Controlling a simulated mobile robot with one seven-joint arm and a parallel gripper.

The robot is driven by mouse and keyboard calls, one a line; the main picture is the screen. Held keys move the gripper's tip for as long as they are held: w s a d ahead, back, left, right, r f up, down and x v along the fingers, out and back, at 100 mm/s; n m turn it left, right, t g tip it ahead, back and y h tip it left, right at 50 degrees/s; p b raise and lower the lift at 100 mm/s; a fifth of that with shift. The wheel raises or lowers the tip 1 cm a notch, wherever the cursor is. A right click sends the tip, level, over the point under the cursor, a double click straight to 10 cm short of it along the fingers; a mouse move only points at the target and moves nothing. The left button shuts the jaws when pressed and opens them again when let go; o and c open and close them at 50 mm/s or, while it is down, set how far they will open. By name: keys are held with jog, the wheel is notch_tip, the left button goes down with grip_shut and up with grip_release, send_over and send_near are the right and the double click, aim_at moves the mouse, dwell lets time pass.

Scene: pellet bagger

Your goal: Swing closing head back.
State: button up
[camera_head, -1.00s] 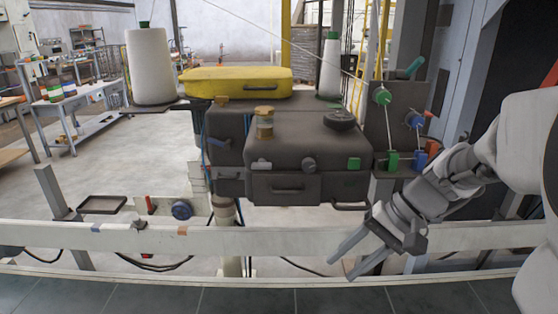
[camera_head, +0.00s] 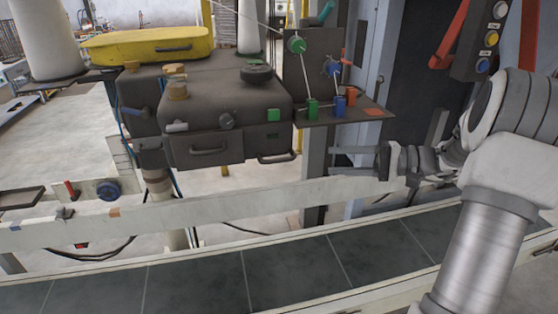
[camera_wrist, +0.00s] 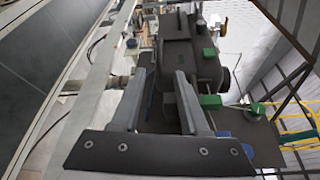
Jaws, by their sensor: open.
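The closing head (camera_head: 225,110) is a dark grey boxy machine with a yellow cover (camera_head: 150,44) behind and above it. A front handle (camera_head: 208,150) and a second handle (camera_head: 277,158) at its lower right corner show. My gripper (camera_head: 333,160) is right of the corner handle, about level with it, fingers pointing left, open and empty. It looks apart from the head. In the wrist view the open fingers (camera_wrist: 161,80) point towards the dark head (camera_wrist: 178,48); whether a handle lies between them I cannot tell.
A thread bracket (camera_head: 345,112) with green, blue and red parts stands just above my gripper. A pale rail (camera_head: 150,222) and a dark-tiled conveyor (camera_head: 200,282) run below. A button box (camera_head: 490,40) hangs at the upper right.

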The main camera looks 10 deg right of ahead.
aim_at(285, 160)
jog(key=x, duration=1.4)
jog(key=shift+w+a, duration=0.1)
jog(key=shift+a, duration=0.1)
grip_shut()
dwell(0.8)
